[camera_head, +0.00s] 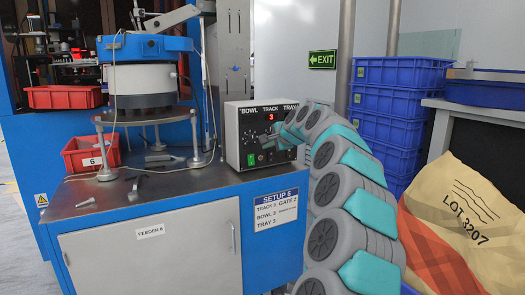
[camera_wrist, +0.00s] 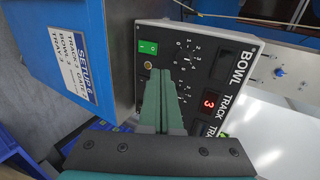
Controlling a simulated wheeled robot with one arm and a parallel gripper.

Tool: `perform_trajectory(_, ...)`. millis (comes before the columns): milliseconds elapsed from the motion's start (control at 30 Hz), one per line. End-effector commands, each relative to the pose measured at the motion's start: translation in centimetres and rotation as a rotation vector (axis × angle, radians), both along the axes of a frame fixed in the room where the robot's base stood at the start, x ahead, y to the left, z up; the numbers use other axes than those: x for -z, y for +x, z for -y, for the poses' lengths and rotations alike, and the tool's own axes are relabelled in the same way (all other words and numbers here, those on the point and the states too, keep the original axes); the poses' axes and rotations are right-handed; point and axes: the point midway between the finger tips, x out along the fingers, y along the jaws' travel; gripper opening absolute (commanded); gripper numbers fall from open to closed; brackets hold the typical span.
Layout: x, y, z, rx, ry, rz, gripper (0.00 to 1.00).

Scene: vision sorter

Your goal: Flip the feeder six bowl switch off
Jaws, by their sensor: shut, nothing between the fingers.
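The control box (camera_head: 238,137) stands on the feeder cabinet, its dark face marked BOWL, TRACK and TRAY, with a red 3 lit under TRACK. A green rocker switch (camera_head: 250,159) is low on the left of the face. In the wrist view the panel appears turned on its side, and the green switch (camera_wrist: 148,48) is just beyond the fingertips, beside a small brass part (camera_wrist: 148,65). I cannot tell which way it is pressed. My gripper (camera_head: 280,142) is shut and empty in front of the panel; its fingers (camera_wrist: 160,72) partly cover the dials. Contact cannot be judged.
The blue bowl feeder (camera_head: 148,47) stands left of the box, with a cable across the cabinet top (camera_head: 170,182). A red bin (camera_head: 90,155) marked 6 is farther left.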

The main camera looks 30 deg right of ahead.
Motion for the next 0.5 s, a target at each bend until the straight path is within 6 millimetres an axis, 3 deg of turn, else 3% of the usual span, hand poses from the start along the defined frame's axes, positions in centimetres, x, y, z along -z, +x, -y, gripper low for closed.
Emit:
perform_trajectory(200, -1.3, -1.6, 0.1, 0.001, 0.0, 0.001, 0.0)
perform_trajectory(500, -1.4, -1.8, 0.1, 0.001, 0.0, 0.0, 0.0)
